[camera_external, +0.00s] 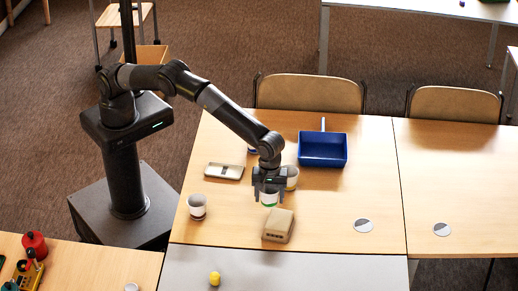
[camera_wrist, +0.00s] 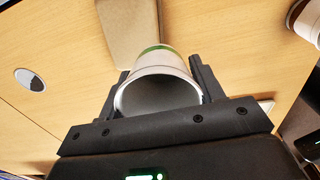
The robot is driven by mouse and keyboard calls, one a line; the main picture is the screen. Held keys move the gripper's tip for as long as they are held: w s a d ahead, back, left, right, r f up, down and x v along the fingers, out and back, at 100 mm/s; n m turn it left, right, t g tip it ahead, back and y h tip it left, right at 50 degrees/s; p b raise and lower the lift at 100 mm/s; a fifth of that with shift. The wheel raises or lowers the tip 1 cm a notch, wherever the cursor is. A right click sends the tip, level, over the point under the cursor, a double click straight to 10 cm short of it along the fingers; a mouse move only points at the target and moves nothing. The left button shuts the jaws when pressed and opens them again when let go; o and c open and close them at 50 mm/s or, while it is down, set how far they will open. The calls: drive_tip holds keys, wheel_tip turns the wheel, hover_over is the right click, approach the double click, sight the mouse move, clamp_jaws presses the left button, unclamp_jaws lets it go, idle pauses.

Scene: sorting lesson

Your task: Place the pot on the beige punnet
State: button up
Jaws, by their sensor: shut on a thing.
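The pot (camera_external: 269,199) is a white cup with a green band. My gripper (camera_external: 268,194) is shut on it, with one finger on each side. In the wrist view the pot (camera_wrist: 160,84) lies between the fingers, its open mouth facing the camera. The beige punnet (camera_external: 278,226) is a small box with slots in its side, on the table just in front of the pot. Its upper face looks flat and bare. In the wrist view the punnet (camera_wrist: 128,28) is beyond the pot. Whether the pot touches the table is unclear.
White cups stand at left (camera_external: 197,206) and close behind my gripper (camera_external: 292,177); another is partly hidden by my arm. The table right of the punnet is clear up to a round disc (camera_external: 363,226).

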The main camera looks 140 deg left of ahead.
sight(271, 205)
drive_tip(key=shift+w+a+f, duration=0.1)
drive_tip(key=shift+a+f, duration=0.05)
drive_tip(key=shift+a, duration=0.1)
drive_tip(key=shift+f, duration=2.05)
drive_tip(key=shift+f, duration=0.1)
drive_tip(key=o, duration=1)
